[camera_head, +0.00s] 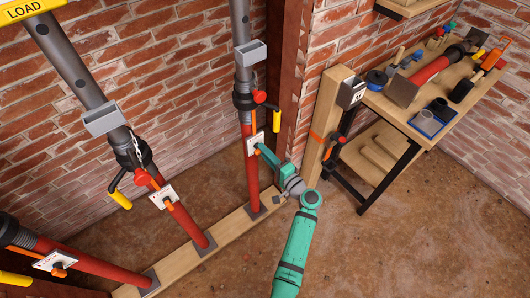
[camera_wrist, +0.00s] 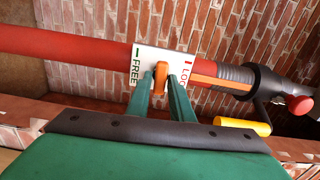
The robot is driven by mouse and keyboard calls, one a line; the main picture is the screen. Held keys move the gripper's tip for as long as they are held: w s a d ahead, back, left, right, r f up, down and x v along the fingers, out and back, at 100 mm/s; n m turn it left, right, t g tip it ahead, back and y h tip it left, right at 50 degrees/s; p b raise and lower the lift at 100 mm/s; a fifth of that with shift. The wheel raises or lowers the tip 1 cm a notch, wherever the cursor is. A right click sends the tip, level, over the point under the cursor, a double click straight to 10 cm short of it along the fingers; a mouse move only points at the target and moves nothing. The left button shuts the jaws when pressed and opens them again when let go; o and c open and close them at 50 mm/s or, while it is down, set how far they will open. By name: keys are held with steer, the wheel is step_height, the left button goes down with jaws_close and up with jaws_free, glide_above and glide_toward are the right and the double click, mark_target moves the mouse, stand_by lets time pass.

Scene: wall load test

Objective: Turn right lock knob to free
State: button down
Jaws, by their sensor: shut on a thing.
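The right prop has a red lower tube (camera_head: 251,178) that stands on a plank, with a white label plate (camera_head: 254,144) partway up. In the wrist view the plate (camera_wrist: 144,62) reads FREE on the left and LOCK on the right, partly covered by a finger. The orange lock knob (camera_wrist: 161,74) sits between the two words. My green gripper (camera_wrist: 162,92) is shut on the knob, one finger on each side; its exact pointing direction is hard to tell. In the head view my gripper (camera_head: 262,150) reaches the plate from the lower right and hides the knob.
The right prop's yellow-handled collar (camera_head: 276,121) and red ball (camera_head: 259,96) are just above my gripper. Two more props stand left, the middle one with its own plate (camera_head: 163,196). A wooden post (camera_head: 324,125) and tool bench (camera_head: 425,85) stand right.

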steer(key=shift+m, duration=0.4)
steer(key=shift+d, duration=0.1)
steer(key=c, duration=1.7)
jaws_free()
steer(key=shift+s, duration=0.1)
steer(key=v, duration=1)
steer(key=shift+s+d, duration=0.2)
steer(key=shift+s, duration=0.05)
